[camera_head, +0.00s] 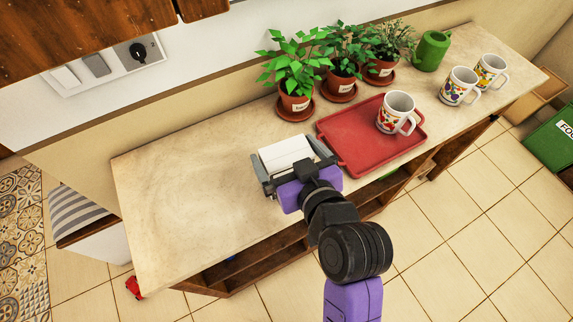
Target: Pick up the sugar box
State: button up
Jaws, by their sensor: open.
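A white box (284,151), which I take for the sugar box, is on the beige counter beside the left edge of the red tray. No label can be read on it. My gripper (289,157) is open above the counter, with a grey finger to the left and another to the right of the box. The box shows between the fingers. I cannot tell whether they touch it. The near part of the box is hidden by the gripper body.
The red tray (349,151) holds a patterned mug (393,113). Potted plants (295,102) stand along the wall. A green watering can (432,51) and two more mugs (455,87) stand to the right. The counter's left part (180,195) is clear. Wooden shelves (262,258) are below.

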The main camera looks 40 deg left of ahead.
jog(key=shift+x, duration=1.35)
jog(key=c, duration=1.6)
jog(key=shift+r, duration=0.15)
jog(key=shift+c, duration=1)
